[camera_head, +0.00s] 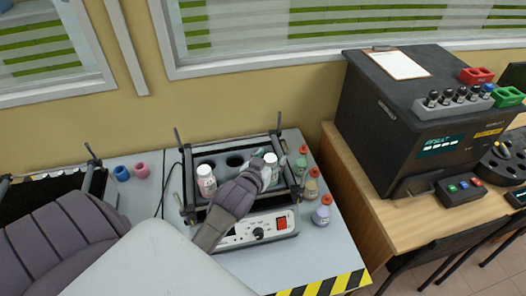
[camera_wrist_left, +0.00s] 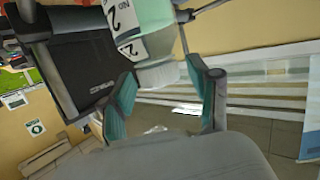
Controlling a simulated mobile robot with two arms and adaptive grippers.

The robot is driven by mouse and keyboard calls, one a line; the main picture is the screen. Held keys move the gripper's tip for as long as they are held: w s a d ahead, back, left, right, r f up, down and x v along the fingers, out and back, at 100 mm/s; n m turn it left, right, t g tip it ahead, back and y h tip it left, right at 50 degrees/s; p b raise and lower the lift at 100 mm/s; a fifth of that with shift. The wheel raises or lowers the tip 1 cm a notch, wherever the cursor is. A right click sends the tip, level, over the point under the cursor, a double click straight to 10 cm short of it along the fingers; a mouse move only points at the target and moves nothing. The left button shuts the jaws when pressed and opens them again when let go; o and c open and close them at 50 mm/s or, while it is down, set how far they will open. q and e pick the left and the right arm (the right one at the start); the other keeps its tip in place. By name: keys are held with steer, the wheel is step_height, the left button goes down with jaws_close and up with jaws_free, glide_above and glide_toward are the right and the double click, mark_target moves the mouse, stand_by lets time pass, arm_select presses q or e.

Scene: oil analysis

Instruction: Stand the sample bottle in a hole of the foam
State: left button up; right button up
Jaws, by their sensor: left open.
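The foam (camera_head: 221,166) is dark with round holes and sits inside a black-framed shaker. One white-capped bottle (camera_head: 206,181) stands in its left part. A second white-capped bottle (camera_head: 272,172) is upright at its right part; my gripper hides much of it and its base cannot be seen. My left gripper (camera_head: 262,164) is at this second bottle. In the left wrist view, the bottle (camera_wrist_left: 137,28) has a label with a 2, and its ribbed white cap lies between the open teal-padded fingers of the gripper (camera_wrist_left: 161,78), with gaps beside it. My right gripper is not in view.
The shaker's front panel (camera_head: 258,231) has a knob and a red switch. Several small bottles and red caps (camera_head: 311,188) stand to its right. Pink and blue rings (camera_head: 141,170) lie to the left. A large black analyser (camera_head: 400,125) stands on the wooden table at right.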

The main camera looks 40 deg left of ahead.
arm_select(q)
steer(key=b+v, duration=0.2)
steer(key=v, duration=0.9)
steer(key=shift+s, duration=0.3)
steer(key=shift+d, duration=0.1)
